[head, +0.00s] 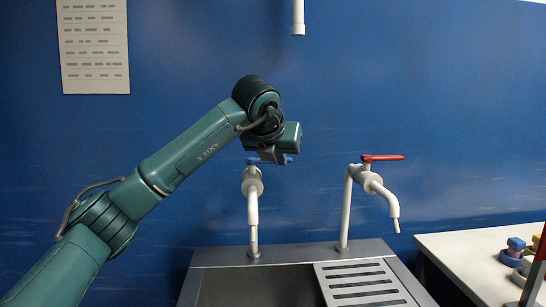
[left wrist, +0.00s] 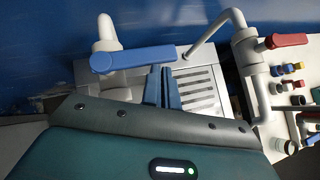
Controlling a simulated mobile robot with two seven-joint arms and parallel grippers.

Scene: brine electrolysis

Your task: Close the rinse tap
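Two white taps stand at the sink's back edge. The left tap (head: 253,190) has a blue lever (head: 251,161), partly hidden behind my left gripper (head: 277,157). In the left wrist view the blue lever (left wrist: 133,58) lies sideways across the tap top, close to the fingertips of my left gripper (left wrist: 162,84). The two blue fingers are close together with nothing seen between them; I cannot tell whether they touch the lever. The right tap (head: 372,183) has a red lever (head: 383,157) pointing right. Which one is the rinse tap is not marked. My right gripper is not in view.
The grey sink (head: 290,255) has a slotted drain board (head: 367,267) at right. A white bench (head: 460,262) at far right holds small coloured pieces (head: 514,246). A white pipe (head: 298,17) hangs from above. A paper sheet (head: 93,45) is on the blue wall.

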